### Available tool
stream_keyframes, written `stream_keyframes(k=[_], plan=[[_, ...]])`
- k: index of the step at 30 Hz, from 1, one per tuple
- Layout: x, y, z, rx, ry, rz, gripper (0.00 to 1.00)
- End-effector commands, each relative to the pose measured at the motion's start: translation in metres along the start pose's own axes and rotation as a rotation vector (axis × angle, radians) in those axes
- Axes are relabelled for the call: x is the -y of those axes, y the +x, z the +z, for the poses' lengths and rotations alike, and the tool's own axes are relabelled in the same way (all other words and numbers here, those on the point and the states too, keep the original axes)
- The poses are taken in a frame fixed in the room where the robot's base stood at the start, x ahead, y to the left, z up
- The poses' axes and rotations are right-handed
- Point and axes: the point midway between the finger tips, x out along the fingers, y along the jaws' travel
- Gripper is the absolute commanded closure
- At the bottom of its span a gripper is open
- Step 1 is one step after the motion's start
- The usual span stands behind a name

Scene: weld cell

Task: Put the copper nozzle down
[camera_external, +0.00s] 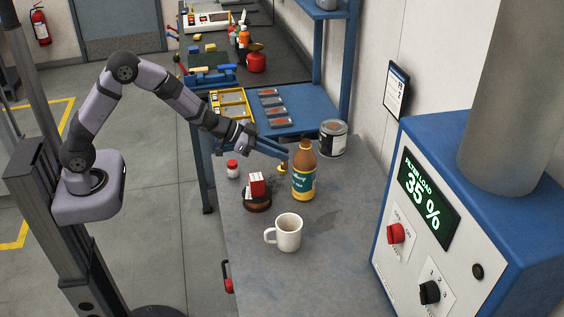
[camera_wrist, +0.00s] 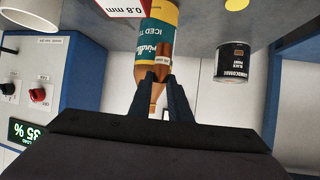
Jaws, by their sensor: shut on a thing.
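My gripper (camera_external: 286,153) is above the grey bench, just left of the iced tea bottle (camera_external: 303,182). In the wrist view my gripper (camera_wrist: 161,76) has its two dark fingertips close together with a narrow gap. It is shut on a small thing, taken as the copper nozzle. The bottle (camera_wrist: 156,45) stands beyond the fingertips.
A paint can (camera_external: 333,140) stands behind the bottle. A white mug (camera_external: 288,233) stands nearer, and a red-capped jar (camera_external: 233,170) at left. The bench (camera_external: 340,265) is clear at front right.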

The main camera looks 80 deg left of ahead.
Motion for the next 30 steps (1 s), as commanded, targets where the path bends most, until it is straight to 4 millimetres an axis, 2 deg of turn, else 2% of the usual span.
stream_keyframes(k=[6, 12, 22, 30], plan=[[0.039, -0.007, -0.008, -0.002, -0.093, -0.168, 1.00], [0.065, -0.018, -0.008, -0.002, -0.162, -0.292, 1.00], [0.096, -0.036, 0.004, -0.002, -0.258, -0.469, 1.00], [0.115, -0.055, 0.025, -0.002, -0.339, -0.619, 1.00]])
